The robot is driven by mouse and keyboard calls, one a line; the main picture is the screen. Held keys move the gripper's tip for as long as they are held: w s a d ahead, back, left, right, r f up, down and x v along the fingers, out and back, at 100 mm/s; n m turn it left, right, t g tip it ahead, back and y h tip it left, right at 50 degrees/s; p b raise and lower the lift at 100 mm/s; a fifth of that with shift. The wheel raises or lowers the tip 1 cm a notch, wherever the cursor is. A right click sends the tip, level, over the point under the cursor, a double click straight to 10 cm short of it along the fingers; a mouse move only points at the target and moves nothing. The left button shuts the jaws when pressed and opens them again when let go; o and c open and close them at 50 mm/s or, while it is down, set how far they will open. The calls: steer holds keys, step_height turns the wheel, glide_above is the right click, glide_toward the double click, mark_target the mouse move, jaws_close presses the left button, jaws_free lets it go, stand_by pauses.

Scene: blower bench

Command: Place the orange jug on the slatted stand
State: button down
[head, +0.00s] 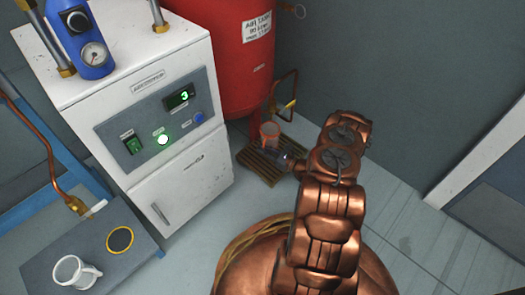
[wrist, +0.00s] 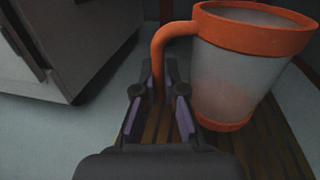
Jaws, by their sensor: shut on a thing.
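The orange jug (head: 270,131) has an orange rim, handle and base band and a cloudy grey body. It is upright over the slatted stand (head: 257,168), a low brown wooden grid on the floor. In the wrist view the jug (wrist: 236,75) fills the right side, with the stand's slats (wrist: 262,150) below it. My gripper (wrist: 160,78) is shut on the jug's handle, which runs down between the two fingers. In the head view my gripper (head: 284,157) is small and partly hidden by my arm. I cannot tell whether the jug's base touches the slats.
A red air tank (head: 236,60) stands just behind the stand, with a copper pipe (head: 290,95) beside it. A white cabinet (head: 150,110) is close on the left. A grey bench (head: 95,250) holds a white mug (head: 75,272). The floor to the right is clear.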

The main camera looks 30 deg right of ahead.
steer(key=shift+w+d+f, duration=0.1)
steer(key=shift+w+d, duration=0.2)
steer(key=shift+w+d+f+b, duration=0.2)
steer(key=shift+f+b, duration=0.3)
steer(key=shift+f, duration=0.35)
steer(key=shift+w+d+f+b, duration=0.15)
steer(key=shift+f+b, duration=0.35)
steer(key=shift+f, duration=0.35)
steer(key=shift+f, duration=0.15)
steer(key=c, duration=1.3)
jaws_free()
steer(key=shift+o, duration=0.2)
steer(key=shift+r, duration=0.25)
steer(key=p+v, duration=0.5)
steer(key=v, duration=0.5)
steer(key=shift+s+d, duration=0.1)
steer(key=shift+s, duration=0.2)
steer(key=shift+s+d+f, duration=0.1)
steer(key=shift+s+d, duration=0.2)
steer(key=shift+s, duration=0.35)
